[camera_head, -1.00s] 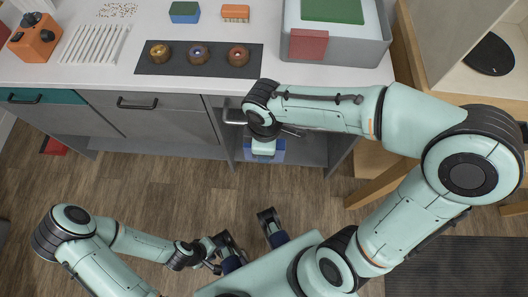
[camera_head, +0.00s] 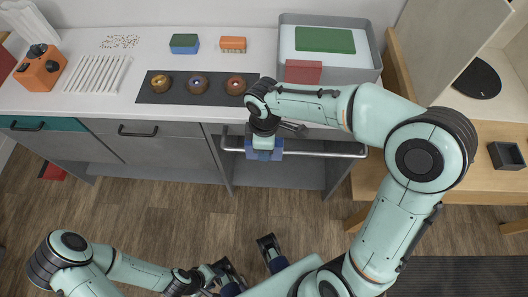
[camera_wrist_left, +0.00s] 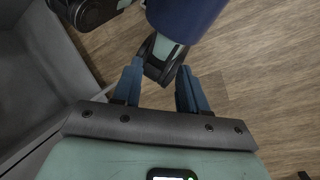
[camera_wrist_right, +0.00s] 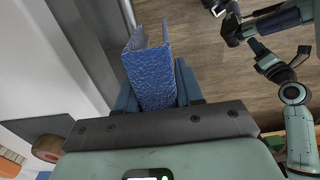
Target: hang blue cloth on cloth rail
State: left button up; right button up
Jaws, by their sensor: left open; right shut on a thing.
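The blue cloth (camera_head: 264,154) is at the cloth rail (camera_head: 318,154), which runs along the front of the counter. My right gripper (camera_head: 263,142) is shut on the cloth. In the right wrist view the cloth (camera_wrist_right: 152,75) stands folded between the fingers (camera_wrist_right: 155,88), its upper ends spread apart. A pale bar, probably the rail (camera_wrist_right: 127,14), passes close to its far end. I cannot tell whether the cloth lies over the rail or only before it. My left gripper (camera_head: 210,273) is low over the floor, away from the cloth. Its fingers (camera_wrist_left: 157,78) are apart and empty.
Below the rail is an open cabinet bay (camera_head: 270,178), beside grey doors (camera_head: 165,152). On the counter are a dark mat (camera_head: 215,91) with three doughnut-like items, a white rack (camera_head: 97,74), an orange box (camera_head: 40,70) and a grey basin (camera_head: 374,62). A wooden desk (camera_head: 480,170) stands right.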

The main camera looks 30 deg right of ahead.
jog(key=shift+w+d+p, duration=0.2)
jog(key=shift+w+d, duration=0.2)
jog(key=shift+w, duration=0.25)
jog(key=shift+w+d+p, duration=0.2)
jog(key=shift+w+d, duration=0.15)
jog(key=shift+w, duration=0.25)
jog(key=shift+f, duration=0.25)
pick_arm(q)
jog(key=shift+t, duration=0.4)
jog(key=shift+w+f+b, duration=0.3)
jog(key=shift+f+b, duration=0.4)
jog(key=shift+b, duration=0.35)
jog(key=shift+w+f+b, duration=0.35)
jog(key=shift+f+b, duration=0.35)
jog(key=shift+b, duration=0.3)
jog(key=shift+w+f+b, duration=0.3)
jog(key=shift+f+b, duration=0.4)
jog(key=shift+b, duration=0.35)
pick_arm(e)
jog(key=shift+f, duration=4.45)
jog(key=o, duration=1.1)
pick_arm(q)
jog(key=r+p, duration=0.1)
jog(key=s+r+p, duration=0.1)
jog(key=p, duration=0.1)
jog(key=shift+s+r, duration=0.1)
jog(key=shift+r, duration=0.15)
pick_arm(e)
notch_tip(320, 180, up, 13)
jog(key=shift+r, duration=0.2)
